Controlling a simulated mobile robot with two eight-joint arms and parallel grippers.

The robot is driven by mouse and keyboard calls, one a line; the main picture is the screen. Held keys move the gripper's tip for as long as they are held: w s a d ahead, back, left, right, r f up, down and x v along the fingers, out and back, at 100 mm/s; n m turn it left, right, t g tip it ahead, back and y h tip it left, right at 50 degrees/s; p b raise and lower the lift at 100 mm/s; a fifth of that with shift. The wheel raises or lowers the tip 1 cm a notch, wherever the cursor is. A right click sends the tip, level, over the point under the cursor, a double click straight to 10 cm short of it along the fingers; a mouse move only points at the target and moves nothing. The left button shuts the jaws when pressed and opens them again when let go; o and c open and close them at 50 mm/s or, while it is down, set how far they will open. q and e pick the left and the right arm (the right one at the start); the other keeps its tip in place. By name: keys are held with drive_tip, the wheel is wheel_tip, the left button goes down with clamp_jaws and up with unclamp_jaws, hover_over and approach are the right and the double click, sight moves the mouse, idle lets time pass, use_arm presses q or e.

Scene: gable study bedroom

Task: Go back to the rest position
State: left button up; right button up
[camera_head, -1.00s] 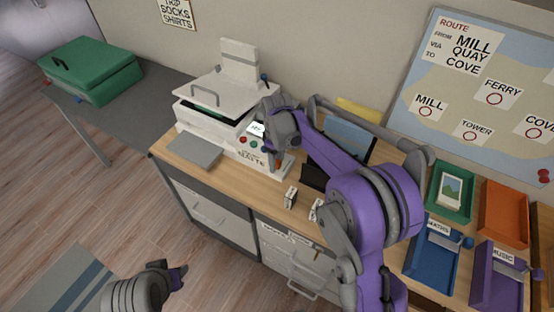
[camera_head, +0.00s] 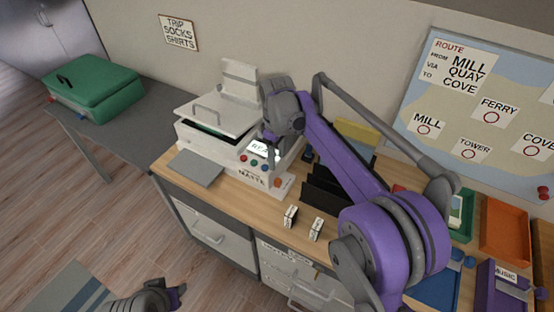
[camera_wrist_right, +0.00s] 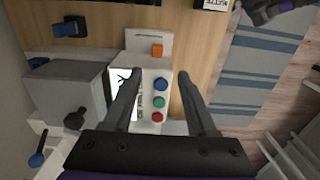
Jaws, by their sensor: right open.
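My right gripper (camera_head: 268,150) hangs over the control panel of the white printer (camera_head: 190,134) on the wooden desk. In the right wrist view its two fingers (camera_wrist_right: 160,78) are apart with nothing held between them. Beyond them lies the panel with a lit display and blue, green and red buttons (camera_wrist_right: 159,102). I cannot tell whether the fingers touch the panel. My left gripper (camera_head: 178,296) is low at the bottom edge of the head view, over the floor and away from the desk. Its jaws are too small to read.
The printer's lid stands raised. Two small white blocks (camera_head: 290,216) and a black holder (camera_head: 322,190) are on the desk. Orange (camera_head: 503,228) and purple (camera_head: 500,290) trays stand at the right. A green case (camera_head: 98,92) lies on the grey table.

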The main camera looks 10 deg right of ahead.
idle(0.3)
drive_tip(key=s+d+r+m+t+p, duration=0.1)
drive_tip(key=s+r+m, duration=0.1)
drive_tip(key=s, duration=0.5)
drive_tip(key=s+d+r+m+t+p, duration=0.1)
drive_tip(key=s+d+r+m+t, duration=0.15)
drive_tip(key=s, duration=0.45)
drive_tip(key=s+f+m+t, duration=0.1)
drive_tip(key=s+f+m, duration=0.1)
drive_tip(key=s, duration=0.5)
drive_tip(key=s+f+m+t, duration=0.1)
drive_tip(key=s+f+m, duration=0.2)
drive_tip(key=s, duration=0.4)
drive_tip(key=shift+s+d+f+p, duration=0.25)
drive_tip(key=shift+f+p, duration=0.1)
drive_tip(key=shift+f, duration=0.15)
idle(1.9)
